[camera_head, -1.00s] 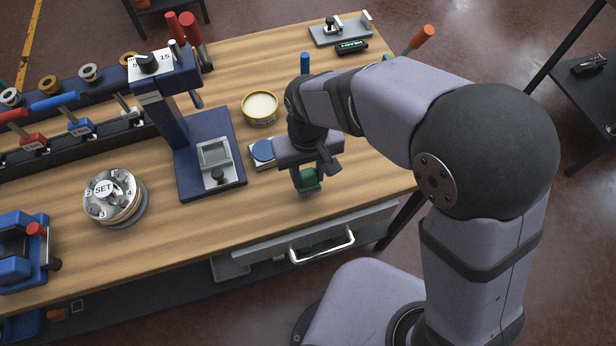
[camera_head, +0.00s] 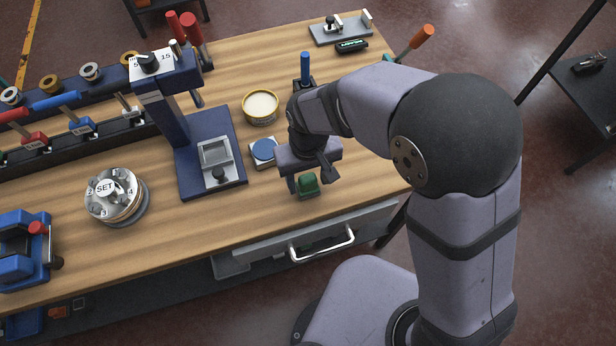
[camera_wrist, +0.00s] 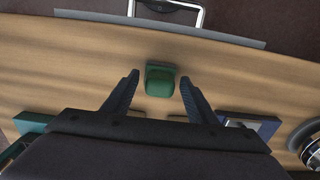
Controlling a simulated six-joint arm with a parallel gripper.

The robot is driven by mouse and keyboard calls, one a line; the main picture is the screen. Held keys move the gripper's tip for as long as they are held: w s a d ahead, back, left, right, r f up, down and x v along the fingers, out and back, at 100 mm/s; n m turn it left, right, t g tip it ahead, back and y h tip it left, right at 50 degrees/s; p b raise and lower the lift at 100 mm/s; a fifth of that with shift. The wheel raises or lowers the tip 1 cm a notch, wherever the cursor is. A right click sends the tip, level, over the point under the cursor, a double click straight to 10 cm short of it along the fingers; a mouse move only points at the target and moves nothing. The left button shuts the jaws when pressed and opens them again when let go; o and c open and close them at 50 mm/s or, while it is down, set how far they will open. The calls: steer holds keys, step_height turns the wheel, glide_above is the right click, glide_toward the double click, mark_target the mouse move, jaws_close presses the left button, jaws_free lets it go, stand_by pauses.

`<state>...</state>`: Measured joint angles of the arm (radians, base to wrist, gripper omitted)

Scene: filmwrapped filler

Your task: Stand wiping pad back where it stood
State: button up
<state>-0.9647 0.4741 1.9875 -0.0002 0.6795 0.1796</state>
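The wiping pad, taken to be the small green block (camera_head: 308,183), stands on the wooden bench near its front edge, above the drawer. In the wrist view the green block (camera_wrist: 160,80) sits just beyond and between the two fingertips, with wood showing on both sides of it. My gripper (camera_head: 302,185) is just behind the block in the head view. In the wrist view my gripper (camera_wrist: 159,84) has its fingers spread wide, empty, touching nothing that I can see.
A yellow-rimmed tin (camera_head: 261,107) and a blue press stand (camera_head: 187,125) are further back and left. The drawer handle (camera_head: 322,246) projects below the front edge. Bare wood lies left of the block.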

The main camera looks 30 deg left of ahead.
mark_target(308, 179)
step_height(308, 179, up, 12)
steer(key=b, duration=0.2)
steer(key=shift+r, duration=0.15)
stand_by(0.4)
steer(key=w+d+f+m, duration=0.2)
steer(key=d+f+m, duration=0.1)
steer(key=d, duration=0.9)
steer(key=w+d+f+m, duration=0.2)
steer(key=d+f+m, duration=0.1)
steer(key=d, duration=0.9)
steer(key=s+d+f+m, duration=0.2)
steer(key=s+d+m, duration=0.1)
steer(key=d, duration=0.4)
steer(key=shift+s+d+f, duration=0.2)
steer(key=shift+s+d, duration=0.15)
steer(key=shift+s, duration=0.1)
